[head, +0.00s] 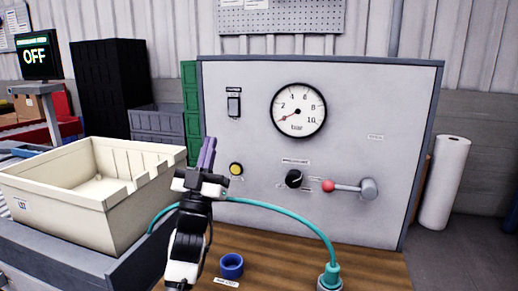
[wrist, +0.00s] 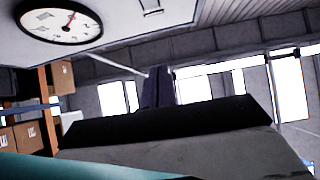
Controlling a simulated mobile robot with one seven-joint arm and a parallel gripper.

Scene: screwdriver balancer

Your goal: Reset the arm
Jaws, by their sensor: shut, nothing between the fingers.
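My gripper (head: 208,153) is at the top of my raised arm, in the middle of the head view, in front of the grey panel (head: 340,150). Its two purple-grey fingers point up and are together, with nothing between them. In the wrist view the shut fingers (wrist: 158,88) show at the centre. The panel carries a round pressure gauge (head: 298,110) with its red needle at the low end, a black switch (head: 234,103), a yellow button (head: 236,169), a black knob (head: 294,179) and a red-tipped lever (head: 345,187) lying sideways. My gripper is apart from these controls.
A cream bin (head: 60,205) stands left of my arm. A blue ring (head: 231,266) sits on the wooden bench (head: 300,262).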

